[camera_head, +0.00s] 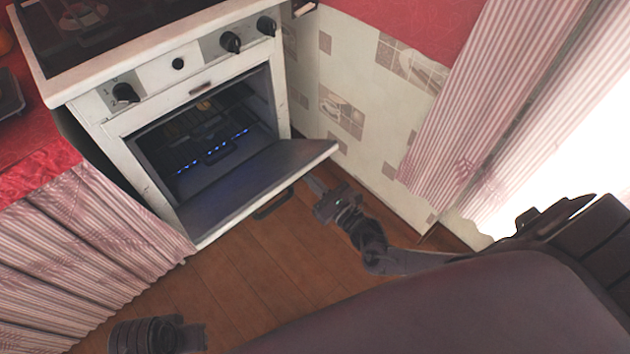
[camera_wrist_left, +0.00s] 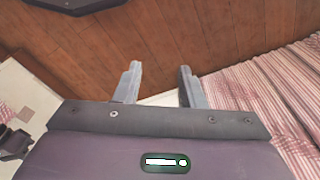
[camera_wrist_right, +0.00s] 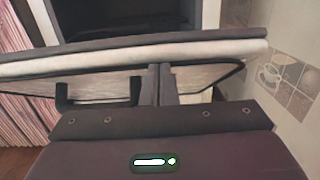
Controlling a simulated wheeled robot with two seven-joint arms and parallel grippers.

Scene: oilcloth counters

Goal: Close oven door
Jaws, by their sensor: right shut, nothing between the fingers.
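The white oven (camera_head: 190,75) stands at the upper left in the head view. Its door (camera_head: 255,185) hangs open, folded down and tilted, showing a dark cavity with blue-lit racks. The dark handle (camera_head: 273,205) is on the door's outer face; it also shows in the right wrist view (camera_wrist_right: 98,101). My right gripper (camera_head: 314,186) is shut and empty, by the outer face near the door's right end. In the right wrist view its fingertips (camera_wrist_right: 160,70) reach the door's underside; contact is unclear. My left gripper (camera_wrist_left: 158,75) is open and empty above the floor.
A tiled wall (camera_head: 345,100) stands close to the right of the oven. Striped curtains hang at the right (camera_head: 490,110) and below the red counter at the left (camera_head: 90,250). The wooden floor (camera_head: 270,260) in front of the oven is clear.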

